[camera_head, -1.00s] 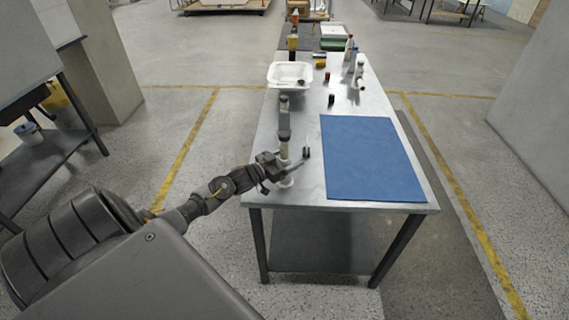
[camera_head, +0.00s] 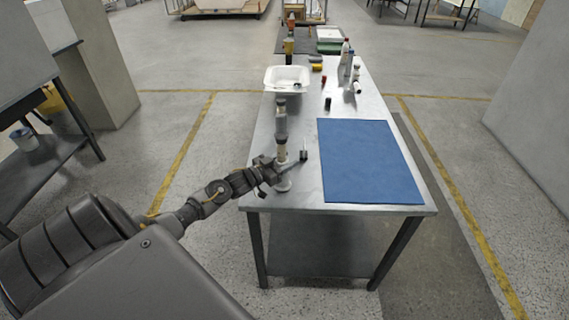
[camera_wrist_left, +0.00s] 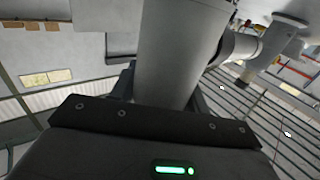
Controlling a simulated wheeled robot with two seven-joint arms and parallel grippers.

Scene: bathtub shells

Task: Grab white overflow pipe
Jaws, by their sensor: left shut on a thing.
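The white overflow pipe (camera_head: 282,151) stands upright near the front left edge of the metal table, with grey sections above its pale part. My left gripper (camera_head: 283,166) comes in from the left and is shut on its lower part; the fingers hide some of it. A pale round foot (camera_head: 283,185) shows just below the gripper. In the left wrist view the pipe (camera_wrist_left: 178,55) fills the upper middle, right in front of the gripper, with a side branch to its right. The fingertips are mostly hidden there. My right gripper is not in view.
A blue mat (camera_head: 368,162) lies right of the pipe on the table (camera_head: 310,190). A white basin (camera_head: 287,78) stands behind. Small dark and red pieces and several bottles (camera_head: 350,62) stand farther back.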

